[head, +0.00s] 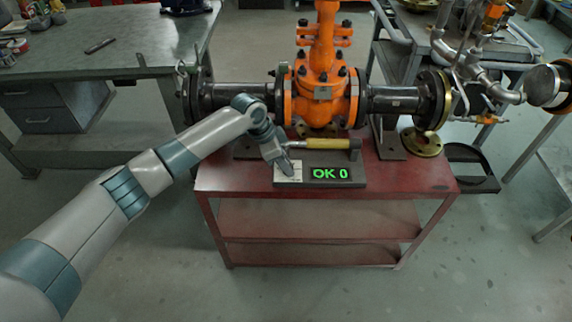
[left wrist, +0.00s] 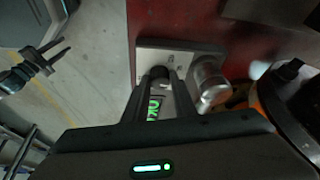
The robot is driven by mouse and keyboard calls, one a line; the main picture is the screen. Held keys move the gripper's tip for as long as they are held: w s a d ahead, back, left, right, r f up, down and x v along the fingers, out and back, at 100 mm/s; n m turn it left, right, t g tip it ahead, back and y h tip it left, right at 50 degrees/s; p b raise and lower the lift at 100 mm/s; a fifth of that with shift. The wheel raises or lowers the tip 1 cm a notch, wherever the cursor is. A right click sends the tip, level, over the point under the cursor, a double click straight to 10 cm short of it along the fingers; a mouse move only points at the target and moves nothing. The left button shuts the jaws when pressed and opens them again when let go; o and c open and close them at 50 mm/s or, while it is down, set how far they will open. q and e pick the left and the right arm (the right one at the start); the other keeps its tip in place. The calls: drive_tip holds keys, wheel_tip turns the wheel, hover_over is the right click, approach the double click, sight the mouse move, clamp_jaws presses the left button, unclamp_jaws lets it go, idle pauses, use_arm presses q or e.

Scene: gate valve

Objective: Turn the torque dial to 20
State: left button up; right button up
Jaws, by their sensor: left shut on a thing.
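The torque dial sits at the left end of a small box with a white label plate (head: 286,172) on the red cart. The box's display (head: 330,173) reads "OK 0" in green. My left gripper (head: 286,168) reaches down over the plate and hides the dial in the head view. In the left wrist view, its fingers (left wrist: 160,84) are shut on the dark round dial (left wrist: 159,72), in front of the pale plate (left wrist: 190,53). Part of the green display (left wrist: 153,108) shows between the fingers. My right gripper (left wrist: 58,51) shows with its fingers apart over the floor.
A yellow-handled tool (head: 325,144) lies just behind the box. The orange gate valve (head: 320,85) with dark flanged pipes stands behind it. A brass flange (head: 422,142) lies on the cart's right. The red cart top (head: 410,178) is clear right of the box.

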use_arm(q)
drive_tip(key=shift+w+m+g+b, duration=0.1)
drive_tip(key=shift+m+g+b, duration=0.55)
drive_tip(key=shift+m, duration=0.85)
use_arm(e)
drive_tip(key=shift+s+d+f+g, duration=0.5)
drive_tip(key=shift+s+d+f, duration=0.05)
drive_tip(key=shift+s+d, duration=0.2)
use_arm(q)
drive_tip(key=o, duration=1)
drive_tip(key=shift+o, duration=0.2)
drive_tip(key=shift+r, duration=0.1)
drive_tip(key=b+v, duration=0.1)
drive_tip(key=v, duration=1.6)
drive_tip(key=shift+a, duration=0.3)
use_arm(e)
drive_tip(key=shift+s+d+f+g+h, duration=0.25)
drive_tip(key=shift+s+d+g, duration=0.2)
drive_tip(key=shift+d, duration=0.25)
drive_tip(key=shift+s+a, duration=0.1)
drive_tip(key=shift+a, duration=0.05)
